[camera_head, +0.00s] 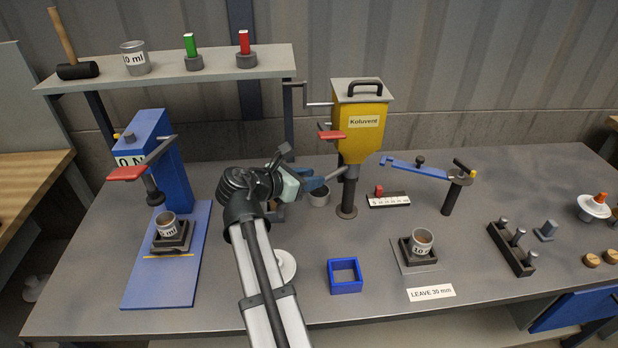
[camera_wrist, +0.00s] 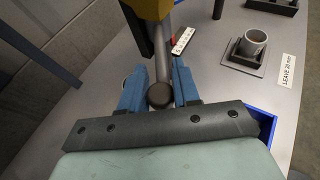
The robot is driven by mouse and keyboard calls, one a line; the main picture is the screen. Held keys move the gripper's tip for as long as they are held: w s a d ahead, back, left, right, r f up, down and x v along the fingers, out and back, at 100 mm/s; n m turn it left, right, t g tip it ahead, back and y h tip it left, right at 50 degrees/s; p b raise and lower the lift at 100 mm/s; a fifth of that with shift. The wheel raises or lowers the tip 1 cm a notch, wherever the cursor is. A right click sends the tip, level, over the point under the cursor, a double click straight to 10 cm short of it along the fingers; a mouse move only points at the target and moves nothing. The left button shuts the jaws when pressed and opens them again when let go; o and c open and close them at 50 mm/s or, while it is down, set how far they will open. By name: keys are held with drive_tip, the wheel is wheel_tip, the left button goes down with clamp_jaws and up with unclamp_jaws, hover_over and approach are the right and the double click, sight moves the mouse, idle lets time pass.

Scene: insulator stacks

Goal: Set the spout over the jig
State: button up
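The yellow dispenser (camera_head: 362,130) marked "Kotuvent" stands on a dark post, and its grey spout (camera_head: 334,184) slants out low on its left side. In the wrist view the spout (camera_wrist: 162,58) runs between my gripper's two blue fingers and ends in a dark round knob (camera_wrist: 160,95). My gripper (camera_head: 318,180) has a finger on either side of the knob; whether they press on it is unclear. A dark square jig (camera_head: 404,254) on a grey plate holds a labelled cup (camera_head: 422,241), right of the dispenser. The cup also shows in the wrist view (camera_wrist: 253,43).
A blue press (camera_head: 165,155) is at left.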

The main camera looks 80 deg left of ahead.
clamp_jaws()
drive_tip(key=shift+d, duration=0.1)
drive_tip(key=w+d+n+g+y, duration=0.5)
drive_tip(key=w+d+n+g, duration=0.1)
drive_tip(key=w+n+g, duration=0.2)
drive_tip(key=shift+w+n+g+y, duration=0.3)
drive_tip(key=shift+w+n, duration=0.1)
drive_tip(key=shift+w, duration=0.45)
idle(0.7)
drive_tip(key=o, duration=0.5)
unclamp_jaws()
